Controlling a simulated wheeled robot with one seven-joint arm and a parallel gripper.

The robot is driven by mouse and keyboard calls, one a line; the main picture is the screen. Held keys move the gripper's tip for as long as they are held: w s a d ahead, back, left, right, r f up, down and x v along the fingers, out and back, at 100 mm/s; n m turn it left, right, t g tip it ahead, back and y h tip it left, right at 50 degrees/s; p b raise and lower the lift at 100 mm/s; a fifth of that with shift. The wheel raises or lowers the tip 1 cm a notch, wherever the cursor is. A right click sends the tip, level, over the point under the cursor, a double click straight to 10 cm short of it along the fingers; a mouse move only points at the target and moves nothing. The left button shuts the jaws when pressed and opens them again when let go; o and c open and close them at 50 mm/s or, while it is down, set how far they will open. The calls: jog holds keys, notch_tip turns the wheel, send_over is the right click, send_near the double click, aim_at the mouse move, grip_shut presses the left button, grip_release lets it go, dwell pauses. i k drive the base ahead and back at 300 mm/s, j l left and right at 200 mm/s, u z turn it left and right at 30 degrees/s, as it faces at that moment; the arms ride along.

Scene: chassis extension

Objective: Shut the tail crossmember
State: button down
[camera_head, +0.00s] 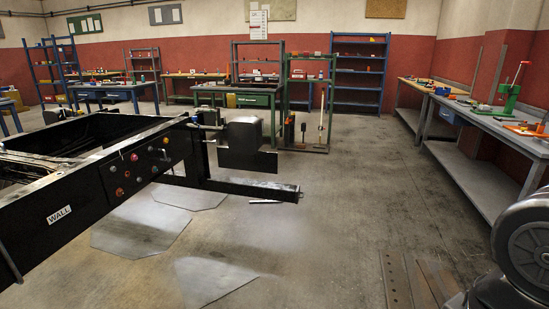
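A black chassis frame (85,185) with a "WALL" label stands at the left. At its near right end a black beam (250,188) sticks out to the right, low above the floor, with its free end clear of the frame. This beam looks like the tail crossmember, swung out from the frame, but I cannot be sure. A black box-shaped part (242,140) sits above the beam. My gripper is not in view; a dark rounded part of my own arm shows at the lower right edge, apart from the beam.
Grey mats (140,228) lie on the floor under and beside the frame. The concrete floor (330,210) right of the beam is clear. A long workbench (480,130) runs along the right wall. A green rack (309,100) and blue shelves (358,75) stand at the back.

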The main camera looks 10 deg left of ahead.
aim_at(25, 169)
jog(key=i+j+u, duration=0.15)
jog(key=i+u, duration=0.25)
jog(key=i, duration=0.3)
jog(key=i+u, duration=0.4)
jog(key=i, duration=0.3)
jog(key=i+l+u, duration=0.4)
jog(key=i, duration=0.3)
jog(key=i+u, duration=0.2)
jog(key=i, duration=0.25)
jog(key=i+u, duration=0.2)
jog(key=i, duration=0.25)
jog(key=i+l+u, duration=0.2)
jog(key=i, duration=0.25)
jog(key=i+u, duration=0.2)
jog(key=i, duration=0.25)
jog(key=i+l+u, duration=0.25)
jog(key=i, duration=0.2)
jog(key=i+j+u, duration=0.2)
jog(key=i+l, duration=0.05)
